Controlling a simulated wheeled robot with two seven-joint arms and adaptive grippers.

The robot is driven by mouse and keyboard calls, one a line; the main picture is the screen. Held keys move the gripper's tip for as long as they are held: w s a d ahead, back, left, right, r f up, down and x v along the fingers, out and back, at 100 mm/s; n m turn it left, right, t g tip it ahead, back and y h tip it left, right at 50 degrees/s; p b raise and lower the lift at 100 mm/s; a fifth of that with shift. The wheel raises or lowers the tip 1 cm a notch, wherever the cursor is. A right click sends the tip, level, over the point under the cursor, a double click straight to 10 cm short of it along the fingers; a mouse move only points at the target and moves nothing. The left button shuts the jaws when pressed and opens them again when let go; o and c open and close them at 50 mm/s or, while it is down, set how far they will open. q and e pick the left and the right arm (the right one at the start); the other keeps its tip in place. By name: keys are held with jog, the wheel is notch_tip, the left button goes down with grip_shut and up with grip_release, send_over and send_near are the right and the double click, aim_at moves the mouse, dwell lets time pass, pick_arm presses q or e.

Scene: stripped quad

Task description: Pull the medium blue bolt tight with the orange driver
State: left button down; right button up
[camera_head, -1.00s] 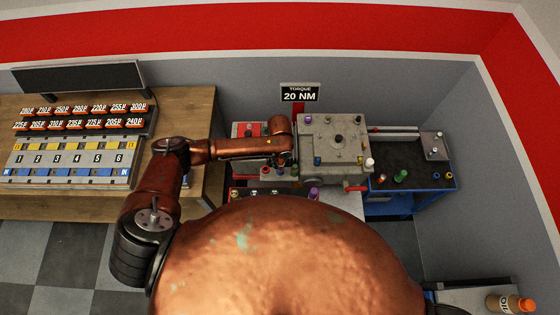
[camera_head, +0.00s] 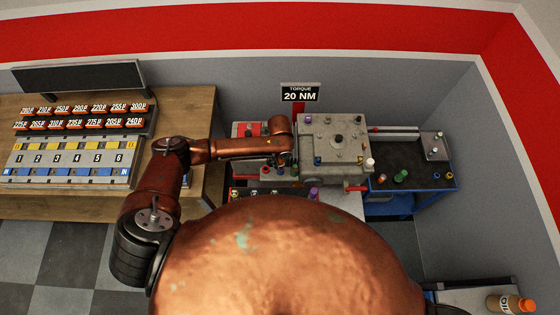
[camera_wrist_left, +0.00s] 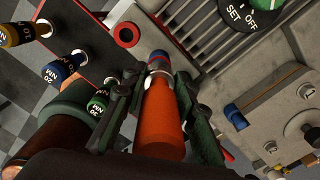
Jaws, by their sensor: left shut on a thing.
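My left gripper (camera_wrist_left: 158,88) is shut on the orange driver (camera_wrist_left: 162,118). The driver shows between the dark fingers in the left wrist view, with a blue and silver collar at its far end; its tip is hard to make out. A blue bolt (camera_wrist_left: 236,116) sits in the side of the grey housing, to the right of the driver and apart from it. In the head view a blue piece (camera_head: 318,161) shows on the housing's front edge beside my left gripper (camera_head: 287,158); the driver cannot be made out there. My right gripper is not in view.
Blue (camera_wrist_left: 62,69), green (camera_wrist_left: 98,99) and yellow (camera_wrist_left: 24,33) labelled drivers stand left of the gripper. A SET/OFF dial (camera_wrist_left: 252,14) is on the housing. A sign (camera_head: 300,93) reads TORQUE 20 NM. A blue-framed cart (camera_head: 415,165) stands right of the housing (camera_head: 335,135).

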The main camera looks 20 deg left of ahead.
pick_arm(q)
jog(key=shift+f+b, duration=0.75)
jog(key=shift+f, duration=0.55)
jog(key=shift+r+m, duration=0.1)
jog(key=shift+m, duration=1)
jog(key=shift+m, duration=1.2)
jog(key=shift+d+m, duration=0.1)
jog(key=shift+m, duration=1)
jog(key=shift+m+b, duration=0.3)
jog(key=shift+m, duration=0.9)
